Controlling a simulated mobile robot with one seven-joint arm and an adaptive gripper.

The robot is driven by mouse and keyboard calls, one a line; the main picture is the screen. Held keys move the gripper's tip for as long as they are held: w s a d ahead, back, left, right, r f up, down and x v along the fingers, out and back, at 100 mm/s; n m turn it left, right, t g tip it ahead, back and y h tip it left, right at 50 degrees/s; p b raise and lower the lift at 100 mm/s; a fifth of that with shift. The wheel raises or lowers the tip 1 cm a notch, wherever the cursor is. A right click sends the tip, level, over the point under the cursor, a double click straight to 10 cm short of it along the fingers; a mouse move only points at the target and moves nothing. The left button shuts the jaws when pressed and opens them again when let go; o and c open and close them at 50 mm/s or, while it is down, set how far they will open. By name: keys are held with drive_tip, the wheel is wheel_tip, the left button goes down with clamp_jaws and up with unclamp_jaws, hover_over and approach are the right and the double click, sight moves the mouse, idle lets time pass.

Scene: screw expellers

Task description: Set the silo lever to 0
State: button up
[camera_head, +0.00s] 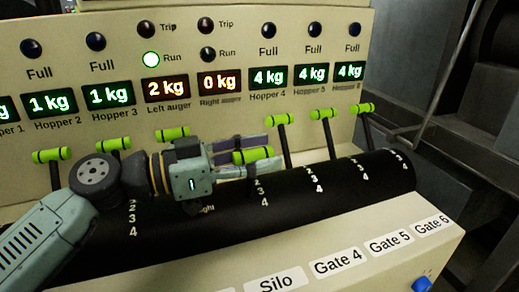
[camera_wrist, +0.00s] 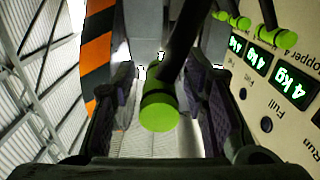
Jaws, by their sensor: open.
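The silo lever's green handle (camera_head: 253,155) stands above the number column over the Silo label (camera_head: 275,283). It sits lower than the handles to its right. Numbers 2, 3 and 4 show below it; my gripper hides its stem and upper marks, so I cannot tell its exact setting. My gripper (camera_head: 242,158) reaches in from the left, open, with its fingers on either side of the handle. In the wrist view the green knob (camera_wrist: 160,112) and dark stem lie between the fingers. I cannot tell whether either finger touches it.
Neighbouring levers for gate 4 (camera_head: 279,119), gate 5 (camera_head: 323,113) and gate 6 (camera_head: 362,107) stand to the right. More green handles (camera_head: 113,144) stand at left, close to my arm. The display panel (camera_head: 330,40) rises behind; the curved black cover (camera_head: 340,195) lies below.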

drive_tip(key=shift+d, duration=0.1)
drive_tip(key=shift+c, duration=0.2)
clamp_jaws()
drive_tip(key=shift+w, duration=0.1)
idle(0.5)
